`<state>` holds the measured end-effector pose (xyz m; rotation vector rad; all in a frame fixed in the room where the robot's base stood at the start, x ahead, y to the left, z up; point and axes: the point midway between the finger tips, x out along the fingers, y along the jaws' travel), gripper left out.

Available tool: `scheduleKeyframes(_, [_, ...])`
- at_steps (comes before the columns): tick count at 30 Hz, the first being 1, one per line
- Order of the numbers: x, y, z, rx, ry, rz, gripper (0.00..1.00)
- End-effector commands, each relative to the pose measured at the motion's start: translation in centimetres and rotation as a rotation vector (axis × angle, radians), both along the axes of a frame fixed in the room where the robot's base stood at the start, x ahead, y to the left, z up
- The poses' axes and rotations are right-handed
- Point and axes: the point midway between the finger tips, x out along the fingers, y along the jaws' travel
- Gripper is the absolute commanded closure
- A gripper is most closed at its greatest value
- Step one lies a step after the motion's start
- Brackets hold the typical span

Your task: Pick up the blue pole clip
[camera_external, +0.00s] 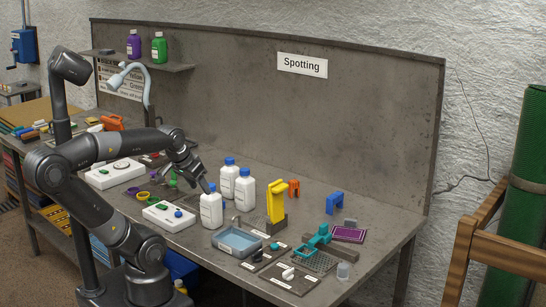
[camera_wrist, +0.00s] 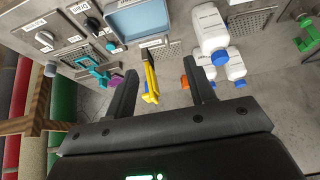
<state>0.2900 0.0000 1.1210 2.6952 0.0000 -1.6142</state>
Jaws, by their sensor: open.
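The blue pole clip (camera_external: 335,203) stands on the bench in the external view, right of the orange clip and near the back panel. It is an arch with two legs. My gripper (camera_external: 202,182) is to its left, above the bench by the white bottles, well apart from it. In the wrist view my gripper (camera_wrist: 163,82) is open, with nothing held between the fingers. A thin blue sliver shows there beside the yellow clip; I cannot tell for sure whether it is the blue clip.
White bottles with blue caps (camera_external: 211,210) stand close to my gripper. A tall yellow clip (camera_external: 276,201) and an orange clip (camera_external: 293,188) stand between it and the blue clip. A blue tray (camera_external: 237,242), a teal part (camera_external: 313,241) and a purple mat (camera_external: 348,234) lie in front.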

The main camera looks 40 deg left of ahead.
Motion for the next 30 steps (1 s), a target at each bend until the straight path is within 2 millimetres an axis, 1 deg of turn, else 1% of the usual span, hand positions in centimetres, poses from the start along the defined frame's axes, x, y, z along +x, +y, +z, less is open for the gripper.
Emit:
scheduleKeyframes(2, [0.0,0.0,0.0,0.0,0.0,0.0,0.46])
scheduleKeyframes(9, [0.1,0.0,0.1,-0.002,0.001,0.0,0.46])
scheduleKeyframes(11, [0.6,-0.1,0.4,-0.008,0.003,-0.001,0.46])
scheduleKeyframes(14, [2.2,-0.1,1.3,-0.031,0.016,-0.001,0.46])
scheduleKeyframes(17, [4.8,-0.4,2.5,-0.067,0.035,0.0,0.46])
scheduleKeyframes(22, [10.4,-0.6,4.3,-0.124,0.07,0.012,0.46])
scheduleKeyframes(26, [14.9,-0.8,5.0,-0.157,0.096,0.025,0.46])
scheduleKeyframes(30, [19.8,-1.2,5.1,-0.18,0.122,0.04,0.46])
